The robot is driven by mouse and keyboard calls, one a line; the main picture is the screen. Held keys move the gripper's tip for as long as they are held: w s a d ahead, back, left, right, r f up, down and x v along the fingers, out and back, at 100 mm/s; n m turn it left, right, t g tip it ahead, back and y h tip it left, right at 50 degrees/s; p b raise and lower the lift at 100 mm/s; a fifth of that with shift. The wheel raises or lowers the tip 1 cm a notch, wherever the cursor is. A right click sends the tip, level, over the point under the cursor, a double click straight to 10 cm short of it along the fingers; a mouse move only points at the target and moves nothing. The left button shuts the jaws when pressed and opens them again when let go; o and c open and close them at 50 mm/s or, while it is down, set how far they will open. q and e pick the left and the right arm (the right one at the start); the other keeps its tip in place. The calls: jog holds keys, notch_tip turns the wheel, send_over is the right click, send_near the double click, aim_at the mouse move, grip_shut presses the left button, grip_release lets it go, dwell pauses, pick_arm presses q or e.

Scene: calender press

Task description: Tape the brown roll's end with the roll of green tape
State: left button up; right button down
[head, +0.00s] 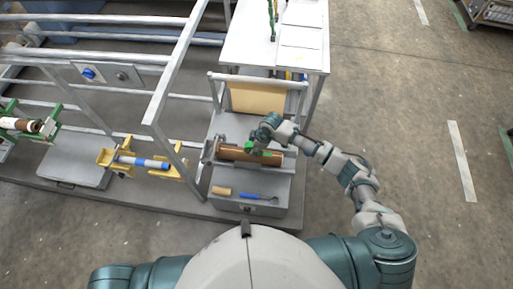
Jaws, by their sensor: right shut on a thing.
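The brown roll (230,153) lies crosswise on the grey workbench (275,184). My right gripper (256,150) is over the roll, right of its middle. It is shut on the roll of green tape (265,153), which shows as small green patches at the fingers, at or just above the brown roll's surface. I cannot tell whether the tape touches it. The gripper hides part of the brown roll and most of the tape. My left gripper is not in view; only part of my left arm shows at the bottom left.
A small tan roll (221,190) and a blue-handled tool (259,197) lie at the bench front. A brown sheet (257,98) hangs behind under a metal bar. A yellow stand (179,166) holds a blue-and-white roll left of the bench. A white table (247,44) stands behind. Open floor lies right.

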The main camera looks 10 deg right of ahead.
aim_at(247, 144)
jog(key=shift+w+a+r, duration=0.1)
jog(key=shift+a, duration=0.1)
jog(key=shift+w+a, duration=0.1)
jog(key=shift+a, duration=0.35)
jog(key=shift+a, duration=0.15)
dwell(0.4)
jog(key=shift+w+a+f, duration=0.1)
jog(key=shift+a+f, duration=0.1)
jog(key=shift+a, duration=0.2)
jog(key=shift+a, duration=0.1)
jog(key=shift+w+a, duration=0.1)
jog(key=shift+a, duration=0.2)
jog(key=shift+w+a, duration=0.1)
jog(key=shift+a, duration=0.05)
jog(key=shift+a+r, duration=0.1)
jog(key=shift+a, duration=0.05)
